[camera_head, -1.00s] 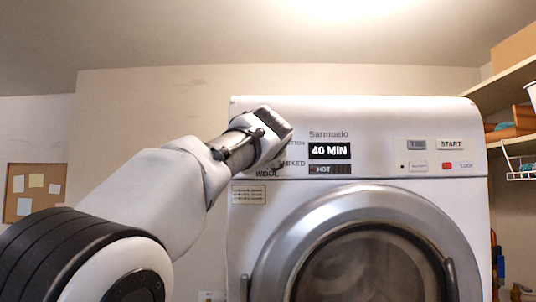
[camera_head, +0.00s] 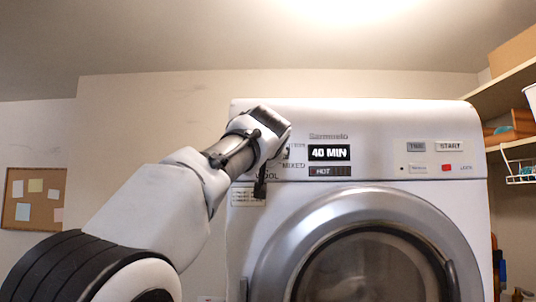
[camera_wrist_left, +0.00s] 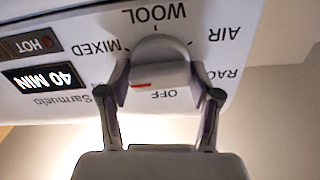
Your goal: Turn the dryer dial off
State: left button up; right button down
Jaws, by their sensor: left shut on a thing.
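The dryer (camera_head: 375,108) stands ahead, with a white control panel and a round door. Its dial (camera_wrist_left: 160,72) shows upside down in the left wrist view, ringed by the labels WOOL, AIR, RACK, OFF and MIXED. The dial carries a red mark, close beside the word OFF. My left gripper (camera_wrist_left: 166,90) is shut on the dial, with one dark finger at each side. In the head view my left gripper (camera_head: 272,160) covers the dial at the panel's left end. My right gripper is not in view.
The panel display (camera_head: 329,152) reads 40 MIN, with HOT below it. The START button (camera_head: 450,147) is at the panel's right. Shelves (camera_head: 508,85) stand at the right, and a corkboard (camera_head: 35,200) hangs on the left wall.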

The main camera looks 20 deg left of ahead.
pick_arm(q)
jog(key=n, duration=0.2)
jog(key=f+n, duration=0.1)
jog(key=n, duration=0.1)
jog(key=shift+w+a+n, duration=0.1)
jog(key=shift+w+n, duration=0.05)
jog(key=shift+n, duration=0.15)
jog(key=n+b, duration=0.1)
jog(key=n, duration=0.4)
jog(key=shift+n, duration=0.3)
jog(key=n, duration=0.8)
jog(key=shift+n, duration=0.7)
jog(key=shift+r, duration=0.2)
